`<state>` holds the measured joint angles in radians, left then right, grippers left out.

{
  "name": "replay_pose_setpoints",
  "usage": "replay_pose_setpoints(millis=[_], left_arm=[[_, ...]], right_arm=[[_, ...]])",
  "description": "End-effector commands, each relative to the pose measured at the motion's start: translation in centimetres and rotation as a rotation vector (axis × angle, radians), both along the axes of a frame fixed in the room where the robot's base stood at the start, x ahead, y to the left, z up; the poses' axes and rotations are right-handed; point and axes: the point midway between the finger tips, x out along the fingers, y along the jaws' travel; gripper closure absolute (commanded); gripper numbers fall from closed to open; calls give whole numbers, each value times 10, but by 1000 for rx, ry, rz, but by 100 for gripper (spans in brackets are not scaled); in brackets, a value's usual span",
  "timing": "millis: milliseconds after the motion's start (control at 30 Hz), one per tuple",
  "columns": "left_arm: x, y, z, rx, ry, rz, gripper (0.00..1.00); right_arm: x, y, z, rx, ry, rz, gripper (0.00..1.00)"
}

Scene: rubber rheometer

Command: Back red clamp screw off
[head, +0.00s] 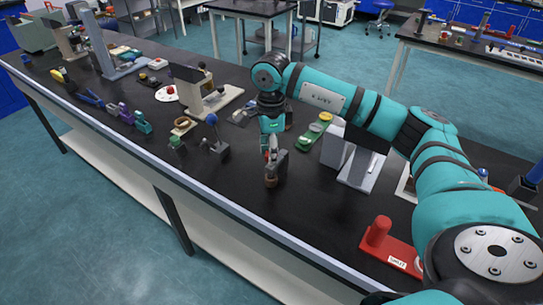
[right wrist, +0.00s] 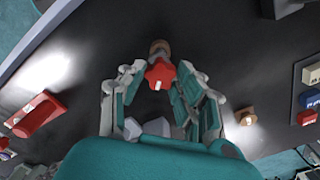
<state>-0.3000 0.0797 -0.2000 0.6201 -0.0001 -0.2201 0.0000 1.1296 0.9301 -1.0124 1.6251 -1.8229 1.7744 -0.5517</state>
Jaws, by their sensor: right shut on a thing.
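My right gripper (head: 271,150) points down over a small dark block with a brown round part (head: 271,181), which stands on the black bench. In the right wrist view, the red clamp screw (right wrist: 160,74) sits between the fingertips of my right gripper (right wrist: 160,80), which are shut on it. The brown round part (right wrist: 159,47) shows just beyond the screw. In the head view the fingers mostly hide the screw. My left gripper is in neither view.
A red stand with a post (head: 379,232) is at the bench's right front. A green holder (head: 314,132) and a grey-white block (head: 362,168) stand right of my gripper. A blue-knobbed device (head: 214,140) stands to the left. The bench in front is clear.

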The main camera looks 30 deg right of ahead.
Motion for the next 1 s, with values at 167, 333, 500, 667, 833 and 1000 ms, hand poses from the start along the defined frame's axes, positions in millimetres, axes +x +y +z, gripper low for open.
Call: replay_pose_setpoints(millis=[167,333,500,667,833,1000], left_arm=[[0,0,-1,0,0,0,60],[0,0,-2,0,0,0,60],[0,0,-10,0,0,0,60],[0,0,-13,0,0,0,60],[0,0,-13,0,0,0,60],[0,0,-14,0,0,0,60]], right_arm=[[0,-1,0,-2,-1,48,100],[0,-1,0,-2,-1,53,100],[0,-1,-2,-1,0,247,100],[0,-1,-1,-2,-1,422,100],[0,-1,0,-2,0,447,100],[0,-1,-1,-2,0,467,100]])
